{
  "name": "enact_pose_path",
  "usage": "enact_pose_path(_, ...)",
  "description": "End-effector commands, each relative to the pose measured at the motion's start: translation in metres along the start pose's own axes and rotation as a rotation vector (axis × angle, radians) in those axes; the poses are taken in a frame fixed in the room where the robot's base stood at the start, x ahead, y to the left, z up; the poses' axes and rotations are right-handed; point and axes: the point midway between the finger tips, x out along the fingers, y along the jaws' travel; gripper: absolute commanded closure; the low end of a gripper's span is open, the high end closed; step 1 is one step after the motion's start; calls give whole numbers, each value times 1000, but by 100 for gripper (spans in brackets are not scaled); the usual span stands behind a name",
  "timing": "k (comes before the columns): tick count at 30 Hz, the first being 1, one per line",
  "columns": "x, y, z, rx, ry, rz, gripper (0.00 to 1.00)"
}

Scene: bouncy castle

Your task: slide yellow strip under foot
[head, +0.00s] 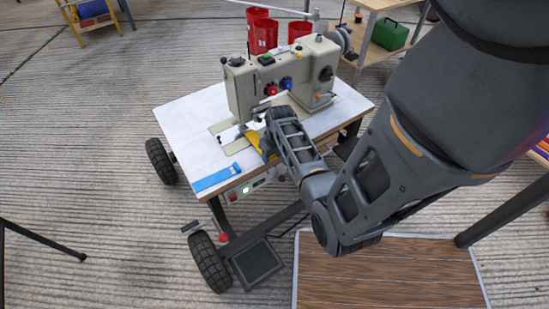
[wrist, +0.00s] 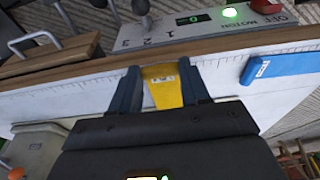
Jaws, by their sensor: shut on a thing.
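The yellow strip (head: 253,139) lies at the front of the sewing machine's bed in the head view, partly covered by my gripper (head: 263,143). In the wrist view the yellow strip (wrist: 163,92) sits between the two fingers of my gripper (wrist: 162,80), which is shut on it. A small white label shows on the strip. The grey-beige sewing machine (head: 245,88) stands on the white table. Its foot (head: 242,126) is near the strip's far end in the head view. Whether the strip's end reaches beneath the foot cannot be told.
A blue strip (head: 217,177) lies on the white table (head: 185,122) near its front edge, left of my gripper. A control panel (wrist: 205,22) with a green light is below the table edge. Red bins (head: 262,36) stand behind the machine. The table's left side is clear.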

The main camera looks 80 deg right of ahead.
Motion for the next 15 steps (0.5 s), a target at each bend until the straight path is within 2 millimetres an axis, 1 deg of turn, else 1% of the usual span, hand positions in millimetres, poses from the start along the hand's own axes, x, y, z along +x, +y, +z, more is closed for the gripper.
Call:
enact_pose_path(1,4,0,-4,1,1,0,71)
enact_pose_path(6,7,0,-15,1,1,0,71)
enact_pose_path(15,10,0,-37,0,1,0,71)
